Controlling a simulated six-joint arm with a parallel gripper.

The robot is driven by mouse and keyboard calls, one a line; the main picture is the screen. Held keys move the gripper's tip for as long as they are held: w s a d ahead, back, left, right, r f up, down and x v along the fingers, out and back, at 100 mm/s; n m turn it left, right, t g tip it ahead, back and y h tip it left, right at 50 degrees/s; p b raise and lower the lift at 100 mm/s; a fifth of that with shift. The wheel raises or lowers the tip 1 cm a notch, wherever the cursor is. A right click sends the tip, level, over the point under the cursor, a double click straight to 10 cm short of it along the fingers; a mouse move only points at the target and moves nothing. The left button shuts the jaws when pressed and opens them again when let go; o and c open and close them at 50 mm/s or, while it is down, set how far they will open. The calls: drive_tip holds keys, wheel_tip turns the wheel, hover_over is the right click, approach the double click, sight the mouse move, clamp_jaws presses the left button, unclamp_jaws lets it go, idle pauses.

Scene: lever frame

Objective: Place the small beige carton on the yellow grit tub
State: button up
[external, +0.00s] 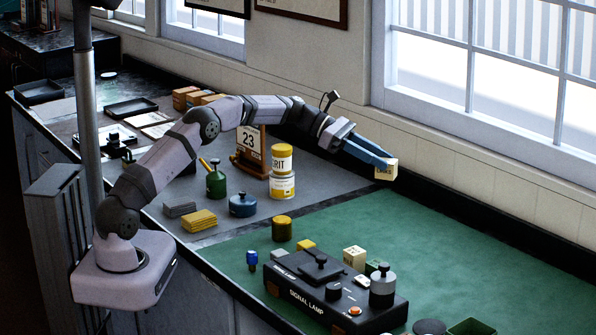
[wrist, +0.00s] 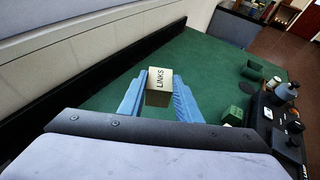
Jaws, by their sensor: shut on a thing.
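My gripper (external: 386,163) has blue fingers and is shut on a small beige carton (external: 386,170), held in the air over the far side of the green mat. In the wrist view the carton (wrist: 160,86) sits between the two fingertips, with the word LINKS on it. The grit tub is not in the wrist view.
A signal lamp box (external: 300,291) stands on the green mat (external: 450,240); another beige carton (external: 354,257) is behind it. A calendar block (external: 249,145), a green can (external: 216,182) and a blue pot (external: 243,205) are near the tubs. The far green mat is clear.

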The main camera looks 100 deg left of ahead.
drive_tip(key=s+a+r+n+y+p, duration=0.2)
drive_tip(key=s+a+r+y, duration=0.15)
drive_tip(key=s+a, duration=0.5)
drive_tip(key=s+a+r+n+y+p, duration=0.25)
drive_tip(key=s+a+r, duration=0.25)
drive_tip(key=s, duration=0.6)
drive_tip(key=s+a+r+n+y+p, duration=0.2)
drive_tip(key=s+a+r, duration=0.2)
drive_tip(key=s+a, duration=0.45)
drive_tip(key=p, duration=0.2)
hover_over(274, 147)
drive_tip(key=shift+n+g, duration=0.3)
drive_tip(key=shift+n, duration=0.15)
drive_tip(key=shift+d+f, duration=0.1)
drive_tip(key=shift+f, duration=6.65)
drive_tip(key=shift+f, duration=0.1)
drive_tip(key=shift+f, duration=0.15)
drive_tip(key=o, duration=1.1)
drive_tip(key=shift+c, duration=0.2)
